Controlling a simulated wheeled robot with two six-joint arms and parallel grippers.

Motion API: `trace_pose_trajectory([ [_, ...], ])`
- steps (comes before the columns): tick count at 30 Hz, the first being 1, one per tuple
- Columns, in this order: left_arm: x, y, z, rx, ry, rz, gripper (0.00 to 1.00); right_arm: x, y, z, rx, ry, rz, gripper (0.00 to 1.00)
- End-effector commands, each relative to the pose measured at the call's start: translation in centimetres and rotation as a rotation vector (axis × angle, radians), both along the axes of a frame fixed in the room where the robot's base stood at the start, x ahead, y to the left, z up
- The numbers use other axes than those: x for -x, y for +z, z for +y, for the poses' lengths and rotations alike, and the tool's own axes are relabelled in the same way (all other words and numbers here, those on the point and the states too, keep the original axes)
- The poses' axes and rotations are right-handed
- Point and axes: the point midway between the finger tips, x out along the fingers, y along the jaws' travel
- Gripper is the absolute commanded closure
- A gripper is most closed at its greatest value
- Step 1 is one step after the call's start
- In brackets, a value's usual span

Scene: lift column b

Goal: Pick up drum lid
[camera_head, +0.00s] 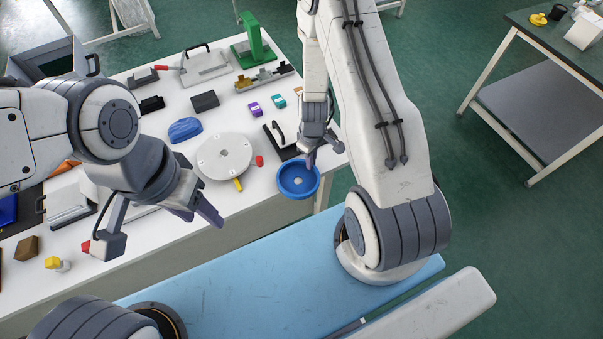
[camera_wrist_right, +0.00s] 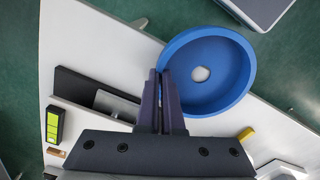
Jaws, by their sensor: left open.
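The drum lid, a blue round dish with a raised rim and a pale round spot at its centre (camera_head: 291,189), is at the table's front right edge and extends past it in the picture. My right gripper (camera_head: 310,162) is at its rim from above. In the right wrist view the fingers (camera_wrist_right: 162,74) are close together, with the rim of the blue lid (camera_wrist_right: 232,75) at their tips. Whether the lid is lifted clear is hard to tell.
The white table (camera_head: 215,122) holds a grey-white disc (camera_head: 223,156), a blue rounded block (camera_head: 185,129), a green stand (camera_head: 254,48) and a black tray (camera_head: 285,150) beside the lid. A small yellow-and-red-ended tool lies near the disc. Open floor lies right of the table.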

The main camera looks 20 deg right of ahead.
Motion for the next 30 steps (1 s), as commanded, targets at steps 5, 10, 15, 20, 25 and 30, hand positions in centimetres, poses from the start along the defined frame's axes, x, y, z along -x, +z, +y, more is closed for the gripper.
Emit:
trace_pose_trajectory([
  [5,0.0,0.4,0.0,0.0,0.0,0.0,0.5,0.0,0.4,0.0,0.0,0.0,-0.001,1.0],
  [10,0.0,1.6,0.0,0.0,0.0,0.0,0.5,0.0,1.6,0.0,0.0,0.0,-0.001,1.0],
  [15,0.0,3.3,0.0,0.0,0.001,0.0,0.5,0.0,3.4,0.0,0.0,0.0,-0.001,1.0],
  [20,0.0,3.5,0.0,0.001,0.001,-0.001,0.5,0.4,4.2,-0.3,0.0,-0.003,-0.001,1.0],
  [25,0.0,1.8,0.0,-0.001,0.001,0.001,0.5,2.7,5.6,-1.7,0.001,-0.005,-0.003,1.0],
  [30,0.0,1.1,0.0,0.0,0.0,0.0,0.5,5.7,7.9,-3.5,0.001,-0.006,-0.003,1.0],
])
